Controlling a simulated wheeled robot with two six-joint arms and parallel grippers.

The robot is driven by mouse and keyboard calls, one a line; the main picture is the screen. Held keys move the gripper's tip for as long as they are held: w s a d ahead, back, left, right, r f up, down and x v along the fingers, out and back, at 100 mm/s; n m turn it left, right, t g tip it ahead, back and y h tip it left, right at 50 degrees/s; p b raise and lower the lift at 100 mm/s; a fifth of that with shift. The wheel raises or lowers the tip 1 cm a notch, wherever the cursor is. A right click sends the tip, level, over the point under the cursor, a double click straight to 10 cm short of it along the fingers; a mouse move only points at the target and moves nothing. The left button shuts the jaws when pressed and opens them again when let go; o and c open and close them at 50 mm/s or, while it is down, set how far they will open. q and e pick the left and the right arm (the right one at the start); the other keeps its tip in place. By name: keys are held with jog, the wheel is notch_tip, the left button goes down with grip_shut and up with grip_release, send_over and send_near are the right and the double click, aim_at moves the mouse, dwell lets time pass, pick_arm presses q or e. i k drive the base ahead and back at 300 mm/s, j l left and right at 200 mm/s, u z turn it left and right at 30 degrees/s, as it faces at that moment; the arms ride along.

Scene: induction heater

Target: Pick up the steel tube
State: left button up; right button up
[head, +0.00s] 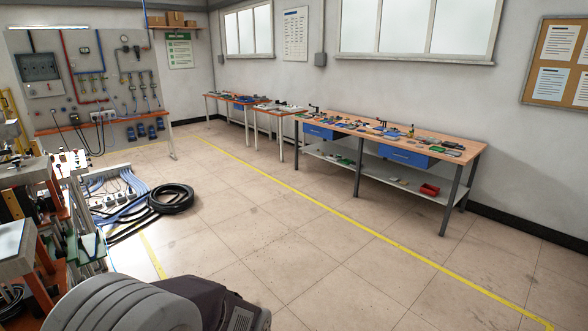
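I cannot make out a steel tube in the head view. Neither of my grippers shows in this view, so I cannot see whether they hold anything. The workbench (465,146) along the back right wall has many small tools and parts on top, too small to tell apart. A cluttered metal rack or machine (45,215) stands at the left edge, partly cut off by the frame.
Black hoses (171,198) lie coiled on the floor beside blue cables (128,180). A grey panel (110,85) with pipes and gauges stands at the back left. A red bin (429,189) sits on the bench's lower shelf. The tiled floor (290,235) in the middle is clear.

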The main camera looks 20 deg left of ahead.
aim_at(53, 226)
jog(key=i+j+u, duration=0.25)
jog(key=i+u, duration=0.15)
jog(key=i+j+u, duration=0.15)
jog(key=i+u, duration=0.3)
jog(key=i+l+u, duration=0.1)
jog(key=i+u, duration=0.3)
jog(key=i, duration=0.15)
jog(key=i+l+u, duration=0.15)
jog(key=i+u, duration=0.3)
jog(key=i+j+u, duration=0.2)
jog(key=i+u, duration=0.15)
jog(key=i, duration=0.35)
jog(key=i+u, duration=0.35)
jog(key=i, duration=0.35)
jog(key=i+l+u, duration=0.15)
jog(key=i+u, duration=0.15)
jog(key=i, duration=0.4)
jog(key=i+j, duration=0.1)
jog(key=i, duration=0.1)
